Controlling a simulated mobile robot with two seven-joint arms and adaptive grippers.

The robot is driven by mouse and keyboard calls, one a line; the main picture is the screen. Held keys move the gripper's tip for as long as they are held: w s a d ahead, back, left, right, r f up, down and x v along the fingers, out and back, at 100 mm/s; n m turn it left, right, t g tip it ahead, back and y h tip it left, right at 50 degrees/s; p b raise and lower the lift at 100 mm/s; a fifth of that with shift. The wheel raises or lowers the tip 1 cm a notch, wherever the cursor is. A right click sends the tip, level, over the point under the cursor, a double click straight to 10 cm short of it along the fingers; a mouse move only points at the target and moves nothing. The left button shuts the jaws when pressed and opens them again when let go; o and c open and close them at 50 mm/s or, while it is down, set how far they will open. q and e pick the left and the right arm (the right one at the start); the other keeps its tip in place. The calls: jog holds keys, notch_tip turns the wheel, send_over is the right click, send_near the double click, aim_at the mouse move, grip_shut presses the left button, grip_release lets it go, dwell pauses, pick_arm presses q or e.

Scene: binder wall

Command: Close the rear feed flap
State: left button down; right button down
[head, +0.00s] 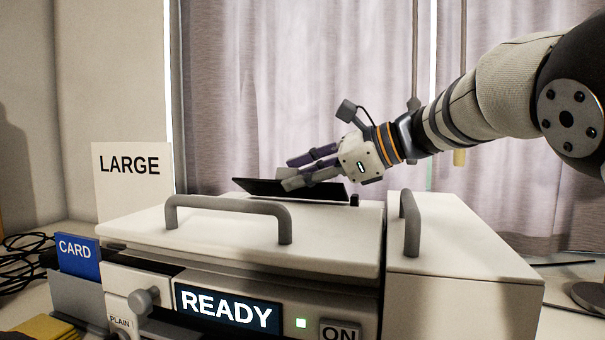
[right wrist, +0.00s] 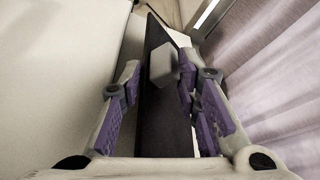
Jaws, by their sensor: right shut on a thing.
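The rear feed flap (head: 258,188) is a thin dark panel at the back of the white machine (head: 130,226) in the head view. It stands at a slant just above the machine's top. In the right wrist view the flap (right wrist: 165,120) runs as a dark strip between my fingers, with a grey block-like tab (right wrist: 164,66) on it. My right gripper (head: 297,172) is shut on the flap at this tab. The fingers hide part of the flap and its exact tilt is hard to tell. My left gripper is not in view.
Two grey handles (head: 228,204) (head: 410,224) rise from the machine's covers in front of the flap. A READY display (head: 228,309) is on its front. A LARGE sign (head: 132,180) and a blue CARD holder (head: 78,256) stand at left. Curtains (head: 300,80) hang close behind.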

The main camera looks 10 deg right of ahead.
jog(key=shift+f, duration=0.2)
jog(key=c, duration=1.4)
grip_release()
jog(key=shift+a+r, duration=0.1)
jog(key=v, duration=1.2)
jog(key=shift+c, duration=0.7)
